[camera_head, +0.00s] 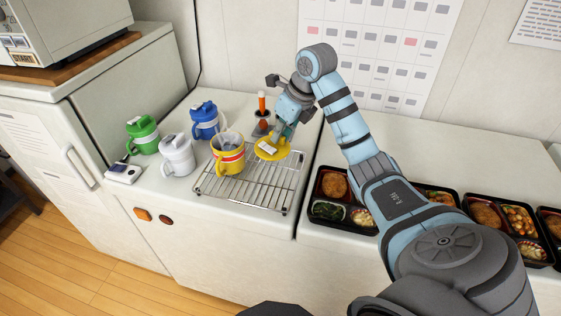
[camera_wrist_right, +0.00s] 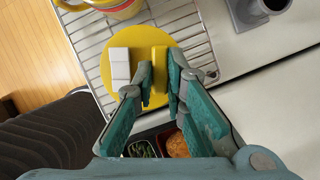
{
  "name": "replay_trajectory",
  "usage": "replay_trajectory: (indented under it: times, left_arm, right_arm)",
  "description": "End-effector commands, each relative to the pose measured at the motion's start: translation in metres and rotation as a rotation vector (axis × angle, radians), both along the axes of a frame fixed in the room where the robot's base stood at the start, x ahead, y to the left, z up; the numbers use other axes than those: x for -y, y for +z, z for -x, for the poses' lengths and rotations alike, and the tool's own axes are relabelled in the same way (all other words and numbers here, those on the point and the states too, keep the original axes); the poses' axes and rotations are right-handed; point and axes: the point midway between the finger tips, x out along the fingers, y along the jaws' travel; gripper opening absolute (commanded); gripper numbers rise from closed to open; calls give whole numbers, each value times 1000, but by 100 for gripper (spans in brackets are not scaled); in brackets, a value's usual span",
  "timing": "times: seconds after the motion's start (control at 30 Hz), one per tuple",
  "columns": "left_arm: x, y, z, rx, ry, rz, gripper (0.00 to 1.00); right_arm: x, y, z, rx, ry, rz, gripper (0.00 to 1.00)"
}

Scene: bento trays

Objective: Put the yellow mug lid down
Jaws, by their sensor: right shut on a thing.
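The yellow mug lid (camera_head: 275,155) is a round disc with a white block on top and a raised yellow grip. My right gripper (camera_head: 281,134) is shut on that grip from above. In the right wrist view the lid (camera_wrist_right: 190,55) shows with the gripper's fingertips (camera_wrist_right: 159,82) on either side of the grip. The lid is flat over the back right of the wire rack (camera_head: 236,202); I cannot tell whether it touches. The yellow mug (camera_head: 230,168) stands open on the rack, left of the lid. My left gripper is not in view.
Lidded green (camera_head: 146,139), white (camera_head: 178,160) and blue mugs (camera_head: 206,124) stand left of the rack. A grey holder with an orange-handled tool (camera_head: 262,106) is just behind the lid. Bento trays (camera_head: 316,193) lie to the right. The rack's front right is bare.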

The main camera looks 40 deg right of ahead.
Motion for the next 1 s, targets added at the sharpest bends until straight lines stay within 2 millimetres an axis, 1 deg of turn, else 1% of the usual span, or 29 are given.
replay_trajectory:
  times: [0.03,0.1,0.27,0.4,0.5,0.67,0.8,0.83,0.9,0.93,1.0]
  left_arm:
    - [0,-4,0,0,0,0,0]
    - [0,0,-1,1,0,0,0]
    - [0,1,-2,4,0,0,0]
    - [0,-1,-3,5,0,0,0]
    - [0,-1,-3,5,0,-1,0]
    - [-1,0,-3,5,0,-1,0]
    - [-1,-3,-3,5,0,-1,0]
    - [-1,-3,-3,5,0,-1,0]
    - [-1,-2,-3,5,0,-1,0]
    - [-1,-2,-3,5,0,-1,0]
    - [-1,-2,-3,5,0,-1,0]
  right_arm:
    - [0,-18,2,-7,-1,0,0]
    - [0,-33,1,-4,-1,0,0]
    - [1,-56,1,-3,-2,1,0]
    - [0,-84,1,-3,-2,0,0]
    - [0,-91,1,-1,-1,1,0]
    - [0,-90,0,0,-1,1,0]
    - [0,-94,0,0,-1,1,0]
    - [0,-93,0,0,-1,1,16]
    - [0,-93,0,0,-1,1,28]
    - [0,-93,0,0,-1,1,32]
    - [0,-92,0,0,-1,1,32]
